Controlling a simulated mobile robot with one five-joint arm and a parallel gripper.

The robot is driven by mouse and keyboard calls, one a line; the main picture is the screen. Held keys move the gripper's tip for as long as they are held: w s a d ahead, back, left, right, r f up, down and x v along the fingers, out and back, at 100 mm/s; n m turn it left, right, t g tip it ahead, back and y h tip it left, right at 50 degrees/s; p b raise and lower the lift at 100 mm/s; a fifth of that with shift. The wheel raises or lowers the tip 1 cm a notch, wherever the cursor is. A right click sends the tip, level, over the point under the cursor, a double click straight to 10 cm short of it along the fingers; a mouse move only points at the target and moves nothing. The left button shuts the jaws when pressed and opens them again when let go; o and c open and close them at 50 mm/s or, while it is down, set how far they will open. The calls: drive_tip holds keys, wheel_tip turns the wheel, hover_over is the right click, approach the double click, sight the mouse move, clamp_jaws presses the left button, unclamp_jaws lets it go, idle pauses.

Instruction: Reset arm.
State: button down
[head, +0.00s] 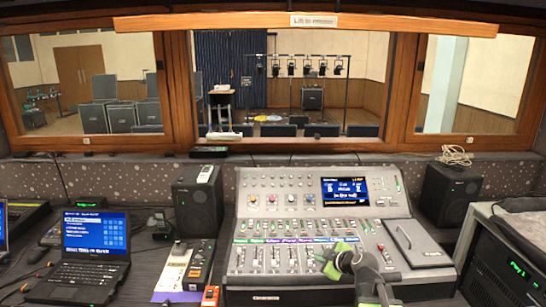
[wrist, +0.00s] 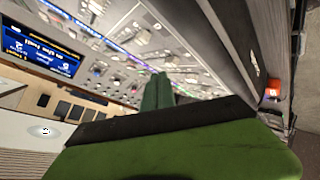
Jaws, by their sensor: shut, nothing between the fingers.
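My gripper (head: 329,264), with green fingers, is over the lower right part of the grey lighting console (head: 252,207). It is shut with nothing between the fingers, near the fader rows (head: 275,258). In the wrist view the closed green fingertips (wrist: 157,88) point at the console's knobs and faders (wrist: 125,50). The console's blue display (wrist: 38,50) is at the left there. My dark forearm hides part of the console's front right. I cannot tell whether the fingertips touch the panel.
An open laptop (head: 95,245) and a small mixer with coloured pads (head: 190,268) are left of the console. Black speakers (head: 198,205) (head: 448,192) flank it. A black notebook-like pad (head: 418,242) lies on its right side. A rack unit (head: 510,262) is far right.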

drive_tip(key=s+a+f+m+g+p, duration=0.2)
drive_tip(key=s+a+f+g, duration=0.25)
drive_tip(key=s+a, duration=0.4)
drive_tip(key=s+d+f+m+g+h, duration=0.2)
drive_tip(key=s+d+m+g, duration=0.1)
drive_tip(key=s+d+m, duration=0.1)
drive_tip(key=s+d+f+m+g+h, duration=0.2)
drive_tip(key=s+d+m+g, duration=0.1)
drive_tip(key=s+m, duration=0.4)
drive_tip(key=shift+s+d+h+b, duration=0.3)
drive_tip(key=shift+s+d+b, duration=0.05)
drive_tip(key=shift+d+b, duration=0.05)
drive_tip(key=shift+a, duration=0.1)
